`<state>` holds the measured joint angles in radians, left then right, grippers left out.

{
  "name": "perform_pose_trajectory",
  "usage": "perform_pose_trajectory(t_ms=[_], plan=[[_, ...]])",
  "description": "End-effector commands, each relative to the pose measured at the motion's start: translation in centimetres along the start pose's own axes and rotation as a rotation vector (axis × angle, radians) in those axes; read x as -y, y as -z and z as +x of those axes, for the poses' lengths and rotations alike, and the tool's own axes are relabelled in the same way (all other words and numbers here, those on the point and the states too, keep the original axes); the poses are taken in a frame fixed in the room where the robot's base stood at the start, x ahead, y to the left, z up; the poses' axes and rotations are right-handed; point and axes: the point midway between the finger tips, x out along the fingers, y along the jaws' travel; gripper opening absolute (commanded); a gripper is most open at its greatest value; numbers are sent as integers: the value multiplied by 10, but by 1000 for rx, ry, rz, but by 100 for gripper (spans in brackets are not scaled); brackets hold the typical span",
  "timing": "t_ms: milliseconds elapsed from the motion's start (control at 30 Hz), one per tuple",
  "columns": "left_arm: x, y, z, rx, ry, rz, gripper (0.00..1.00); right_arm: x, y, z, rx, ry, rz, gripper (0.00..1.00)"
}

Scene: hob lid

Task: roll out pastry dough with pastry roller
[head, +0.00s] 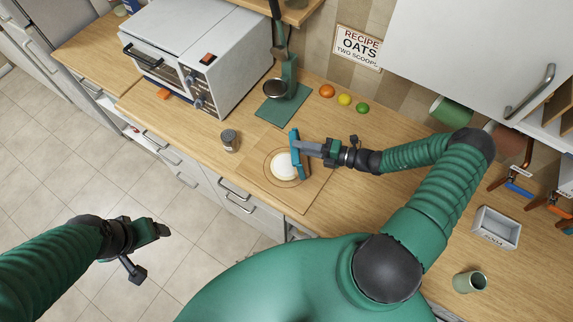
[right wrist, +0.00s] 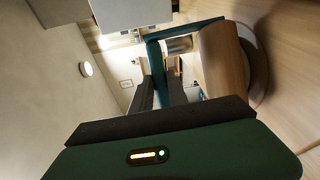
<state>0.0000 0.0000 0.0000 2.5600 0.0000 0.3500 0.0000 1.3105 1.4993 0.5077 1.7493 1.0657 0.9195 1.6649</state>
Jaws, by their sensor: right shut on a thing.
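The pastry roller (head: 296,153) has a teal frame, and its wooden cylinder (right wrist: 222,60) shows in the right wrist view. My right gripper (head: 307,148) is shut on its teal handle (right wrist: 158,68). The pale, round dough (head: 283,166) lies inside a ring marked on the wooden board (head: 301,200). In the head view the roller is at the dough's right edge; I cannot tell whether they touch. My left gripper (head: 153,231) is away from the counter, over the floor, and its fingers are not clear.
A dark-lidded jar (head: 230,140) stands left of the board. A white oven (head: 204,50) stands at back left. A grey bin (head: 496,228) and a green cup (head: 470,281) are at right.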

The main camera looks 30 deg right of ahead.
Motion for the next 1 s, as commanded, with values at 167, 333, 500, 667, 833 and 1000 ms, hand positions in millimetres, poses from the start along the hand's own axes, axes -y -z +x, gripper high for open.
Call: perform_pose_trajectory(t_ms=[167, 333, 500, 667, 833, 1000], plan=[[0, 1, -2, 0, 0, 0, 75, -3, 6, 15, -1, -4, 1, 0], [0, 1, -3, 0, 0, 0, 75, -3, 9, 22, -1, -2, 0, 0], [0, 1, -5, 0, 0, 0, 75, -4, 15, 35, -2, -2, 1, 0], [0, 2, -7, 0, 0, 0, 75, -5, 17, 42, -1, 0, 2, 0], [0, 2, -10, 0, 0, 0, 75, -8, 22, 54, -2, 0, 3, 0], [0, 3, -11, 0, 0, 0, 75, -10, 26, 62, -2, -2, 1, 0]])
